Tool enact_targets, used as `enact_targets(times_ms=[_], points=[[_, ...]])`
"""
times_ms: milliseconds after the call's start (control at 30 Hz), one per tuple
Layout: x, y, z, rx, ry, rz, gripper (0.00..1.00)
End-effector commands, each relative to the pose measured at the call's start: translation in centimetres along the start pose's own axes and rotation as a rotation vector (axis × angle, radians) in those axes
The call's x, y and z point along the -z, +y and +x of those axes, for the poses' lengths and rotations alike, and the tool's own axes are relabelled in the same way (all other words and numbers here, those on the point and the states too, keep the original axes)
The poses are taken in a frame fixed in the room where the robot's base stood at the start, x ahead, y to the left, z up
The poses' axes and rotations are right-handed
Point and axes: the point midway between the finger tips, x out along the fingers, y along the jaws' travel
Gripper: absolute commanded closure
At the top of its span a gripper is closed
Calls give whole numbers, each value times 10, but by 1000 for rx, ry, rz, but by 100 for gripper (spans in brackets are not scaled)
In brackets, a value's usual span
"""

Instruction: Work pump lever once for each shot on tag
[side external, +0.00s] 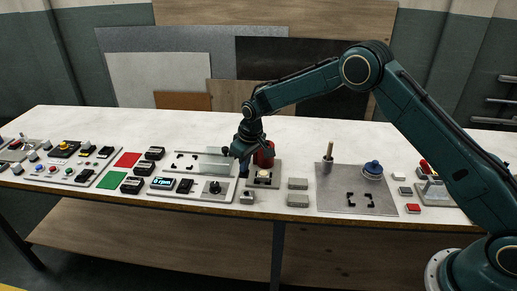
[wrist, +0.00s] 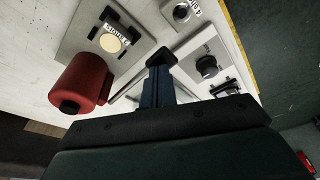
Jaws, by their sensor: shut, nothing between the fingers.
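The pump unit is a grey metal plate (wrist: 78,38) with a red cylinder (wrist: 82,84) beside a round cream disc (wrist: 111,43). In the side external view the red cylinder (side external: 267,155) stands behind the disc. A small white printed tag (wrist: 117,32) lies by the disc; its print is too small to read surely. A black part (wrist: 110,14) sits beyond the tag; I cannot tell whether it is the pump lever. My gripper (wrist: 160,60) is shut and empty, beside the red cylinder. In the side external view my gripper (side external: 241,168) points down left of the cylinder.
A black knob (wrist: 207,66) on a light panel is close to my fingers. A small labelled metal block (wrist: 182,12) is near it. Two grey blocks (side external: 298,184) and a grey plate (side external: 335,200) with a blue-topped item (side external: 373,167) stand right of the pump.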

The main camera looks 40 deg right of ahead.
Motion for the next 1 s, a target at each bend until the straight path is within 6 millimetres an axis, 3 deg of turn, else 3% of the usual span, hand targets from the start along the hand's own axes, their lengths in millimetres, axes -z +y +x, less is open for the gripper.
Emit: enact_targets(times_ms=[1000], points=[[10, 0, -49, 0, 0, 0, 100]])
